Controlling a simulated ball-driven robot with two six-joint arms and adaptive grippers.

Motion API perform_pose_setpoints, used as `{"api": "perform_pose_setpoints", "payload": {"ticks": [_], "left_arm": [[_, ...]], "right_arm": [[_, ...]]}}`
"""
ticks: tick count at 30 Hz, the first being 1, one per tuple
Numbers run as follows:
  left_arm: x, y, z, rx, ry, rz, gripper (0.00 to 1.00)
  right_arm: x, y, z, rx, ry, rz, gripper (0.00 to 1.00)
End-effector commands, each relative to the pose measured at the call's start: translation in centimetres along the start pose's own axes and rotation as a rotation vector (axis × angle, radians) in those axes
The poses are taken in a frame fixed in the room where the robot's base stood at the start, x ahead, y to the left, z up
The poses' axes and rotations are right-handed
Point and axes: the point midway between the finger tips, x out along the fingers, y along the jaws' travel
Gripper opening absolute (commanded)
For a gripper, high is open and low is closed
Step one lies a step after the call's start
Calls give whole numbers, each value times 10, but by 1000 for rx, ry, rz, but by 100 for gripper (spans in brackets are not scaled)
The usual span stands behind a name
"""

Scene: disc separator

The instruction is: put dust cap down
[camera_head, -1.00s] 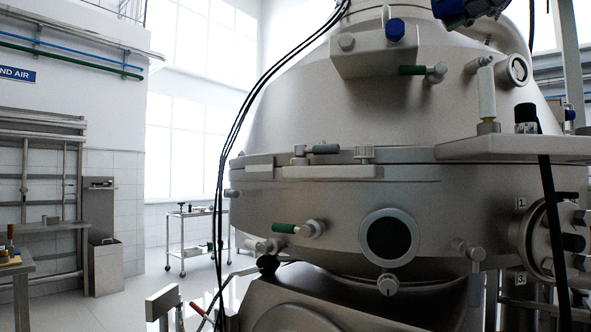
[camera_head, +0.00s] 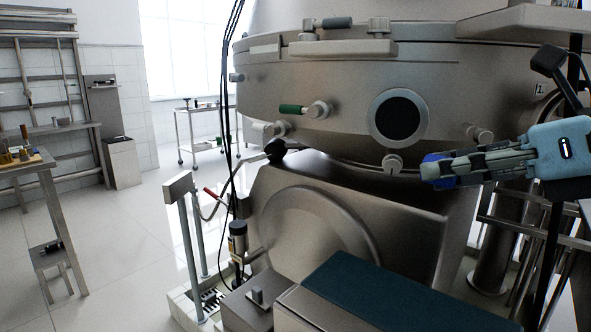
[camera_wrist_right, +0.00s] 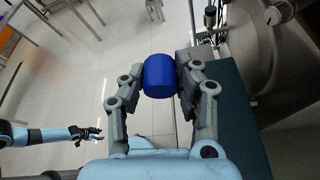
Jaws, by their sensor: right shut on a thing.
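The dust cap is a blue cylinder (camera_wrist_right: 160,74), held between the two fingers of my right gripper (camera_wrist_right: 159,79) in the right wrist view. In the head view my right gripper (camera_head: 432,170) comes in from the right, in front of the separator's lower bowl, with the blue cap (camera_head: 437,171) showing partly behind its fingertips. The cap is in the air, apart from any surface. A small light-blue arm with my left gripper (camera_wrist_right: 88,134) shows at the left of the right wrist view; its fingers are too small to judge.
A dark teal-topped surface (camera_head: 385,290) lies low in front of the separator (camera_head: 330,215).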

Motion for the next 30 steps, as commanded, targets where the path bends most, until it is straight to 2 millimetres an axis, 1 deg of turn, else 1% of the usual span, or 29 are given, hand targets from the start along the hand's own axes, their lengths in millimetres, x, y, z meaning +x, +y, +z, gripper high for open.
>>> {"api": "perform_pose_setpoints", "payload": {"ticks": [1,5,6,12,15,17,23,27,30], "left_arm": [[0,0,0,0,0,0,40],[0,0,0,0,-1,0,40],[0,0,0,0,-1,1,40],[0,0,1,0,-2,0,40],[17,2,4,0,-4,0,40],[22,3,5,0,-5,1,40],[25,3,6,0,-7,1,40],[24,3,6,0,-6,1,40],[24,3,6,0,-6,1,40]], "right_arm": [[1,3,-16,5,4,-1,0],[3,11,-46,8,3,-7,0],[-2,5,-46,0,6,-10,0],[-20,-14,-54,-3,8,-2,0],[-13,-18,-70,2,3,3,0],[-11,-20,-75,3,4,3,0],[-9,-21,-77,4,4,3,0],[-8,-19,-74,0,5,14,0],[-3,-13,-68,-15,12,50,0]]}}
